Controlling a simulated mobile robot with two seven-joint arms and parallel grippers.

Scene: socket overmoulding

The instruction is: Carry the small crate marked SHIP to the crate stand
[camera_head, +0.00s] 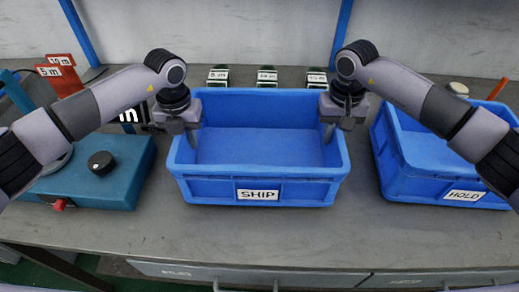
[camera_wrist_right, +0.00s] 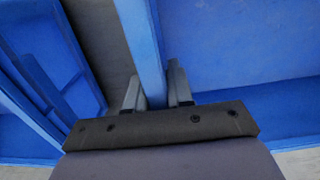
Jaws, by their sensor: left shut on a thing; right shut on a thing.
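The small blue crate marked SHIP (camera_head: 257,184) is in the middle of the head view, on the grey bench or just over it; I cannot tell which. It looks level and empty. My left gripper (camera_head: 190,132) is shut on its left wall. My right gripper (camera_head: 330,128) is shut on its right wall. In the right wrist view the two fingers (camera_wrist_right: 156,90) stand on either side of the blue wall (camera_wrist_right: 146,45). The crate stand cannot be made out in these frames.
A blue crate marked HOLD (camera_head: 425,180) stands close on the right. A teal device with a black knob (camera_head: 120,180) is close on the left. Several small labelled blocks (camera_head: 267,76) sit behind the SHIP crate. Bare bench (camera_head: 260,235) lies in front.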

